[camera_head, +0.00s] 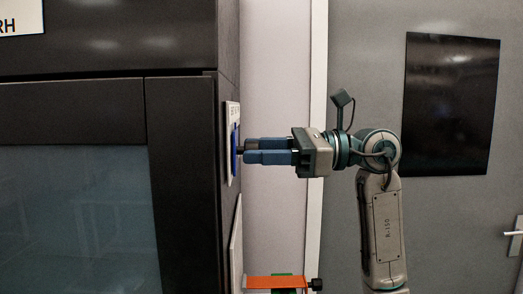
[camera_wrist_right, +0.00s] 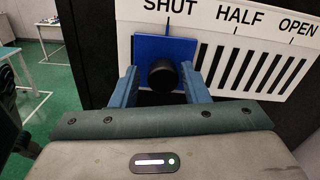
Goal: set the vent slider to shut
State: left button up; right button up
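The vent panel is a white plate (camera_wrist_right: 225,42) marked SHUT, HALF and OPEN, with dark slots; it is on the side of a dark cabinet. The blue slider plate (camera_wrist_right: 142,52) sits at its left end, under SHUT, and carries a round black knob (camera_wrist_right: 163,75). In the head view the blue plate (camera_head: 234,150) shows edge-on. My right gripper (camera_wrist_right: 159,84) has one finger on each side of the knob, with visible gaps; it is open and not closed on it. In the head view the right gripper (camera_head: 246,151) reaches the panel from the right. My left gripper is not in view.
The dark cabinet (camera_head: 180,170) fills the left. Below my right gripper, an orange bar with a black knob (camera_head: 275,282) sticks out from the cabinet side. A grey door (camera_head: 450,220) with a black panel (camera_head: 450,105) stands behind. Tables (camera_wrist_right: 60,50) show at the wrist view's left.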

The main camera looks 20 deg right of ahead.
jog(key=shift+o, duration=0.4)
jog(key=shift+s+r, duration=0.1)
jog(key=shift+s, duration=0.1)
jog(key=shift+w, duration=0.1)
jog(key=b+v, duration=0.4)
jog(key=v, duration=0.7)
jog(key=shift+a, duration=0.1)
